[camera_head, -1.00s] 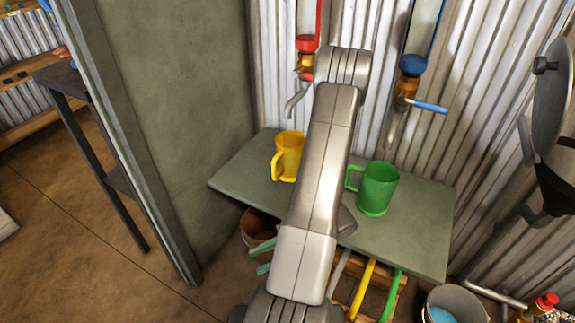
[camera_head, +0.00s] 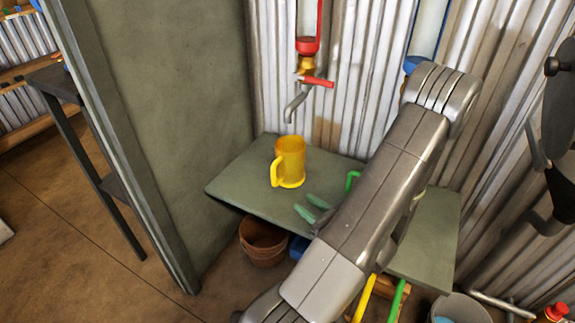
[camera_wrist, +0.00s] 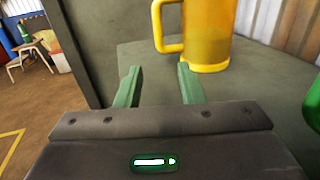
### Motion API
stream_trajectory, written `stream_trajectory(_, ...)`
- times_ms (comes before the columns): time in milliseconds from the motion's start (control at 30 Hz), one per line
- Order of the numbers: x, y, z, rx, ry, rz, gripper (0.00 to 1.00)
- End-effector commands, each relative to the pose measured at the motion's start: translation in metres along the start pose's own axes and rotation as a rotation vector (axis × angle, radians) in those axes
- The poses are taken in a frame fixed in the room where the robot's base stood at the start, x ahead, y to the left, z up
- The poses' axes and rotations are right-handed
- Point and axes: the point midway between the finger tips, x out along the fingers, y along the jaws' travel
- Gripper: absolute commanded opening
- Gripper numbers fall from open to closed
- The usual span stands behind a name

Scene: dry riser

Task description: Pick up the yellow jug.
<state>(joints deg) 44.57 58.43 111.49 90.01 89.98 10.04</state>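The yellow jug (camera_head: 290,162) stands upright on the grey-green shelf (camera_head: 236,190), under the red-handled tap, its handle on its left side. My gripper (camera_head: 312,210) is open and empty, to the right of the jug and nearer the shelf's front edge, apart from it. In the wrist view the yellow jug (camera_wrist: 205,35) stands beyond my gripper (camera_wrist: 160,85), ahead and to the right, with its handle toward the left. The jug's top is cut off there. Between the two green fingers only shelf shows.
A green jug (camera_head: 352,180) is mostly hidden behind my arm; its edge shows in the wrist view (camera_wrist: 313,105). A red-handled tap (camera_head: 300,90) hangs above the yellow jug. A grey-green panel (camera_head: 190,120) stands left of the shelf. A brown pot (camera_head: 262,242) sits below.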

Motion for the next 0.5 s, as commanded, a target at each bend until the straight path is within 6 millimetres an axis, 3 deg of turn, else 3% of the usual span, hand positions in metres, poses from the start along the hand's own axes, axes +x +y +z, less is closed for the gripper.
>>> stream_trajectory(500, 0.072, 0.001, -0.001, 0.0, 0.0, 0.005, 0.35)
